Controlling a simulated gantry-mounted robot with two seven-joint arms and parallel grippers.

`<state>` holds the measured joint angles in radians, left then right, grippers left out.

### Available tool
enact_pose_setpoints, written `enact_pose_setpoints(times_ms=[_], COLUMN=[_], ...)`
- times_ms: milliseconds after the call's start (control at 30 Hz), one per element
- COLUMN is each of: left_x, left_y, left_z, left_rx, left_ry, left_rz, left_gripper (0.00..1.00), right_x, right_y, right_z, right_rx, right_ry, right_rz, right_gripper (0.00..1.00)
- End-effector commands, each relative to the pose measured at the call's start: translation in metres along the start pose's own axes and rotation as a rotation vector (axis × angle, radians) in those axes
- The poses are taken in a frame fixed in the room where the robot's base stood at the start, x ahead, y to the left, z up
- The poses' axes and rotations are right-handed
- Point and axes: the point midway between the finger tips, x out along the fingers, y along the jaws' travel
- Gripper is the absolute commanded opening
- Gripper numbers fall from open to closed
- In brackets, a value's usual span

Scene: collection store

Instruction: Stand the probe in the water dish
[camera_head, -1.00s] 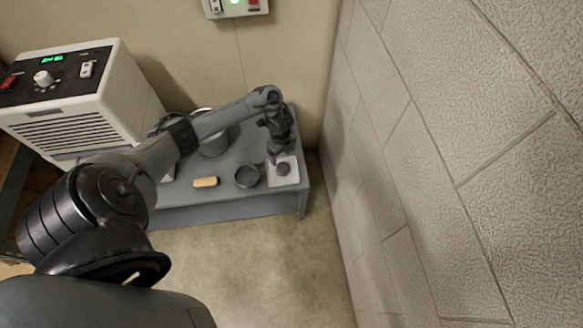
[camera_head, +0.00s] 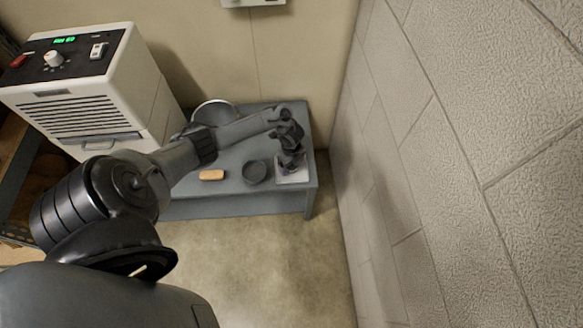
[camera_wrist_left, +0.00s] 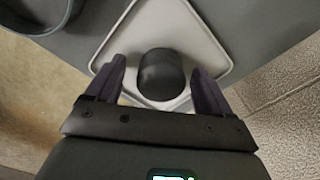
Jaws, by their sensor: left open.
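A dark, round-topped cylinder, which I take to be the probe (camera_wrist_left: 161,76), stands on a pale square tray (camera_wrist_left: 216,52) in the left wrist view. My left gripper (camera_wrist_left: 160,68) is open, with one finger on each side of the cylinder and a visible gap to each. In the head view the same gripper (camera_head: 291,164) is low over the tray (camera_head: 299,178) and hides the cylinder. A dark round dish (camera_head: 255,172), likely the water dish, sits just left of the tray; part of it shows in the left wrist view (camera_wrist_left: 46,22). My right gripper is not in view.
All this stands on a grey table (camera_head: 233,203). A tan block (camera_head: 211,175) lies left of the dish. A bucket (camera_head: 213,106) stands behind my arm. A white appliance (camera_head: 85,95) stands at the left. A block wall (camera_head: 450,150) closes the right side.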

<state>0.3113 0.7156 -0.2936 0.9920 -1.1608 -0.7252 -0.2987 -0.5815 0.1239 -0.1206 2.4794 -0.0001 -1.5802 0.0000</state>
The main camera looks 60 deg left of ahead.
Motion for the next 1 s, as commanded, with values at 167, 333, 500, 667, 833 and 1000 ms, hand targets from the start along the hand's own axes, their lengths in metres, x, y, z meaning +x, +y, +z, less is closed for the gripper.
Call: enact_pose_setpoints(times_ms=[167, 333, 500, 667, 833, 1000], left_x=[0.0049, 0.0045, 0.0044, 0.0043, 0.0042, 0.0025], left_y=[-0.0005, -0.0005, -0.0004, -0.0004, -0.0006, -0.0006], left_z=[0.0001, 0.0002, 0.0002, 0.0002, 0.0003, 0.0004], left_rx=[0.0, 0.0, 0.0, 0.0, 0.0, 0.0], left_ry=[0.0, 0.0, 0.0, 0.0, 0.0, -0.001], left_rz=[-0.001, -0.001, -0.001, -0.001, -0.001, -0.001], left_gripper=[0.82, 0.79, 0.53, 0.28, 0.16, 0.16], right_x=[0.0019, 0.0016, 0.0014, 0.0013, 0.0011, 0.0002], right_y=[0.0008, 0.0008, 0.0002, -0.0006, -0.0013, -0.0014], right_z=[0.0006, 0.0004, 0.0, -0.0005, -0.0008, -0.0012], right_rx=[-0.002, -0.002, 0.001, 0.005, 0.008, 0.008], right_ry=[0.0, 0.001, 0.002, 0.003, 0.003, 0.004], right_rz=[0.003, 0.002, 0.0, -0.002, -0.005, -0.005], right_gripper=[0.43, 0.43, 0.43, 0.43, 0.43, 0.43])
